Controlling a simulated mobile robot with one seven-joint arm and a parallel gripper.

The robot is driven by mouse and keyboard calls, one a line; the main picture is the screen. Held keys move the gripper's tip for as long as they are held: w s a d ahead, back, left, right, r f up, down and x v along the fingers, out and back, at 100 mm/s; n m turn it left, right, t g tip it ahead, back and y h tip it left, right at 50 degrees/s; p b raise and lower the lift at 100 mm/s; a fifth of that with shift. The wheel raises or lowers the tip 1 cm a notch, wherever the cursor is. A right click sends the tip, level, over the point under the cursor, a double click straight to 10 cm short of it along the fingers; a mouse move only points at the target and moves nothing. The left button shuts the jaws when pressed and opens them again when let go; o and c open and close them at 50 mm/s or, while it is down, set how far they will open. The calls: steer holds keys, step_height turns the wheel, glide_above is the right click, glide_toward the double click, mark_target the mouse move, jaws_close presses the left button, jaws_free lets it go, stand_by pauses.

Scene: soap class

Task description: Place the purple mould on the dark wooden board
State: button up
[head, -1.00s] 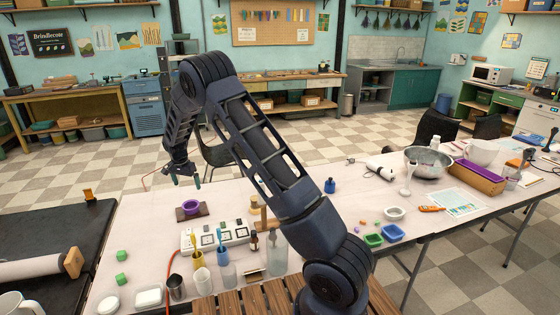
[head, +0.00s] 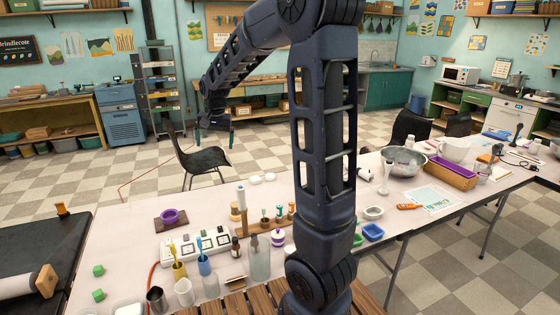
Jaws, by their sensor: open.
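The purple mould (head: 169,215), a small ring-shaped cup, sits on the dark wooden board (head: 172,227) at the left of the white table. It appears level and rests within the board's outline. My gripper (head: 214,132) is open and empty, raised above and beyond the table's far edge in the picture, well clear of the mould. Its two fingers point down, set apart. Nothing hides the mould or the board.
Green cubes (head: 98,271) lie front left. A black chair (head: 197,160) stands behind the table.

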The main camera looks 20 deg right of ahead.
steer(key=s+d+r+n+t, duration=0.1)
steer(key=s+d+r, duration=0.25)
steer(key=s, duration=0.35)
steer(key=s+d+r+n, duration=0.1)
steer(key=s+d+r, duration=0.1)
steer(key=s+d, duration=0.45)
steer(key=s+d+f+n, duration=0.1)
steer(key=s, duration=0.7)
steer(key=s+d+f+t, duration=0.1)
steer(key=s+d, duration=0.1)
steer(key=s, duration=0.6)
steer(key=shift+s+n+h, duration=0.4)
